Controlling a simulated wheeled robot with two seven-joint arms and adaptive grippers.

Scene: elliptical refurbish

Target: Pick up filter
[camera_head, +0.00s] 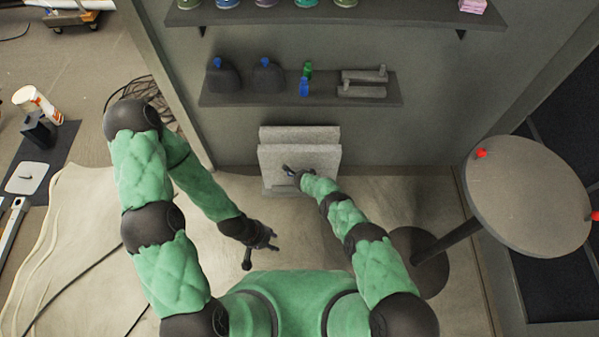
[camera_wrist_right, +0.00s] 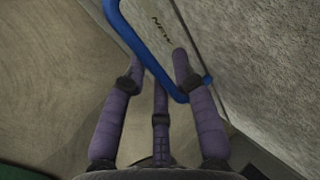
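Grey fibrous filter panels (camera_head: 300,158) stand upright, one in front of another, against the wall in the head view. My right gripper (camera_head: 291,172) is in front of the panels' lower part. Its purple fingers (camera_wrist_right: 157,68) are spread, with the right finger overlapping the blue edge; whether it touches is unclear. My left gripper (camera_head: 262,253) is open and empty above the floor, left of the panels.
A round table (camera_head: 527,205) stands at right. A dark mat (camera_head: 50,150) with tools lies at far left. Floor between mat and panels is mostly free.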

